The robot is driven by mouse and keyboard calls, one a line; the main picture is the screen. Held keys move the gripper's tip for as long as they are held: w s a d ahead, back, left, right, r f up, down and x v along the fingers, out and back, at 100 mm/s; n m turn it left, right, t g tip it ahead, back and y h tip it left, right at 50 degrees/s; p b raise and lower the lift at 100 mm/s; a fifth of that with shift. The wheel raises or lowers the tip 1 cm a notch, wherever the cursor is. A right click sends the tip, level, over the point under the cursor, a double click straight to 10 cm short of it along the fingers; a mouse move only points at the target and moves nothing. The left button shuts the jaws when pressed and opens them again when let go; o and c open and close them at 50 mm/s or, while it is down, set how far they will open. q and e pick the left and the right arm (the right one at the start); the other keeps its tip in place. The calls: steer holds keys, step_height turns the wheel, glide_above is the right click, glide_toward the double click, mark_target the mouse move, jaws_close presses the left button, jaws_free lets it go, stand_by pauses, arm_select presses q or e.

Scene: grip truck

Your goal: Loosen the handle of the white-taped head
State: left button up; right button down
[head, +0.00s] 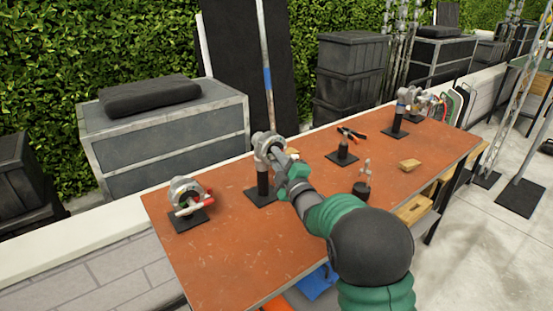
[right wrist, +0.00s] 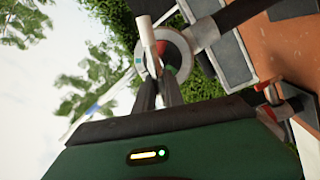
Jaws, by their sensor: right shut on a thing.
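A grey grip head (head: 267,142) stands on a black post with a square base, left of the table's middle. My right gripper (head: 283,173) reaches up to it from the front right. In the right wrist view, the round grey head (right wrist: 174,48) carries a pale, whitish handle (right wrist: 148,32) across its face. The fingers of my right gripper (right wrist: 157,88) are close together on the lower end of this handle, shut on it. A little red and a small blue mark show on the head. I cannot make out the tape clearly. My left gripper is not in view.
Another head with red-and-white handle (head: 188,194) stands at the left of the orange-brown table (head: 235,255). A blue-marked head (head: 402,103) stands at the far right. The front left tabletop is clear.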

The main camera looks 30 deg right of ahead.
steer(key=c, duration=1.7)
jaws_free()
steer(key=shift+a+f, duration=0.1)
steer(key=shift+f, duration=0.2)
steer(key=shift+o, duration=1.3)
steer(key=shift+r, duration=0.2)
steer(key=shift+s, duration=0.15)
steer(key=s+a+f+b, duration=0.1)
steer(key=s+a+f, duration=0.1)
steer(key=s, duration=1.4)
steer(key=shift+f, duration=0.15)
